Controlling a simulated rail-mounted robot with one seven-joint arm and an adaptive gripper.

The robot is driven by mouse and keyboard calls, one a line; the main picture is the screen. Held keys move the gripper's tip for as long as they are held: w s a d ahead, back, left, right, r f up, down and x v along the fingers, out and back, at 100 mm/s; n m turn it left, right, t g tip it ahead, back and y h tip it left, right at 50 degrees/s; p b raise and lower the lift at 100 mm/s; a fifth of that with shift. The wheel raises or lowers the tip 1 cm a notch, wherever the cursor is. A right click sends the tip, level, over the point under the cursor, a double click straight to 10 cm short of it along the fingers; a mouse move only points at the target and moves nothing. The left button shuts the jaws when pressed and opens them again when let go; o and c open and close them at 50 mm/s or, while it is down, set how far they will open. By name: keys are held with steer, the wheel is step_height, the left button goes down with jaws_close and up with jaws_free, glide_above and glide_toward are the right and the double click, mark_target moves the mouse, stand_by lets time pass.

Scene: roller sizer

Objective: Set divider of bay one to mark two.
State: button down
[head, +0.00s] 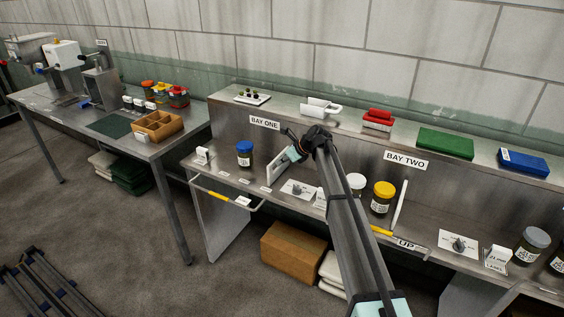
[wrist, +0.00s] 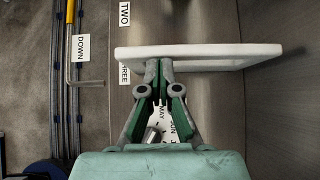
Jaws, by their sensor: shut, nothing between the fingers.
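The divider of bay one is a white upright panel (head: 279,167) on the bay's steel shelf, below the BAY ONE sign (head: 264,122). In the wrist view the divider (wrist: 215,52) runs across the picture, its near end between the TWO label (wrist: 124,13) and the THREE label (wrist: 124,74), closer to THREE. My gripper (head: 289,158) is at the divider's right side. In the wrist view my gripper (wrist: 159,68) is shut and empty, its fingertips at the divider's lower face. I cannot tell whether they touch.
A blue-lidded jar (head: 244,154) stands left of the divider. A card with a knob (head: 298,188) lies to its right. A rail with a yellow grip (head: 242,200) and a DOWN tag (wrist: 83,49) runs along the front edge. Shelf between jar and divider looks clear.

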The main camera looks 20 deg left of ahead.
steer(key=w+a+p, duration=0.1)
steer(key=a, duration=1)
steer(key=shift+w, duration=0.25)
steer(key=shift+d, duration=0.15)
